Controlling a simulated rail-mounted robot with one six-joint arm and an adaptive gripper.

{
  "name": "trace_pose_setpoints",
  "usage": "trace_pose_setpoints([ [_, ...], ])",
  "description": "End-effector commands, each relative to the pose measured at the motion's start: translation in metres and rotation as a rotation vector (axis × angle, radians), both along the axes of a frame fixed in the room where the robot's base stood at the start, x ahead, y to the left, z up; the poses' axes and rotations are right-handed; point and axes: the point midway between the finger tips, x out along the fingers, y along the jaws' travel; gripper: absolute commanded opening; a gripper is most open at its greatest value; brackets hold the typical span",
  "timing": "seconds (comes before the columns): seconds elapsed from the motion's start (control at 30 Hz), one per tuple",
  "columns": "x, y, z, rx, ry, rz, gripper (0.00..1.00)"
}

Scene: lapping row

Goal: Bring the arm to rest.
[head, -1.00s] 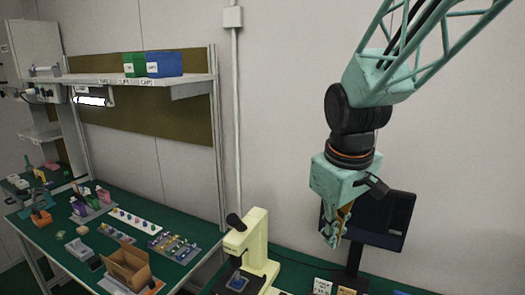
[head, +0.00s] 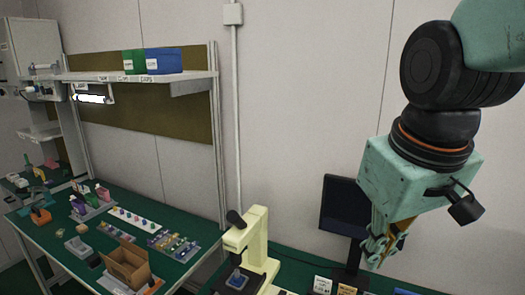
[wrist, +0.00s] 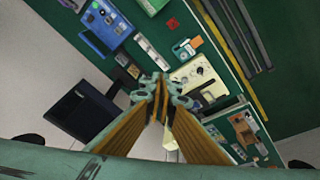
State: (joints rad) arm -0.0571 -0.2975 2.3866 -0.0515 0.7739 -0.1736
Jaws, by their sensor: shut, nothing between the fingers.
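My gripper (head: 379,250) hangs at the right of the head view, pointing down in front of the dark monitor. Its fingers are closed together and hold nothing. In the wrist view the fingers of my gripper (wrist: 161,88) meet near the middle of the picture. The gripper is in the air, apart from the bench below it.
A dark monitor (head: 343,207) stands behind my gripper. A cream microscope-like machine (head: 252,240) stands on the green bench to its left. Further left, another green bench carries a cardboard box (head: 127,266) and small parts under a shelf (head: 140,76).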

Motion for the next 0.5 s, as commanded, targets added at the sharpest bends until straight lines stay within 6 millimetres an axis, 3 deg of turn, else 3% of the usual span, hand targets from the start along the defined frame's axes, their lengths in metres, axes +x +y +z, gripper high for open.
trace_pose_setpoints([
  [0.5, -0.078, -0.008, 0.011, 0.055, -0.041, -0.144, 0.0],
])
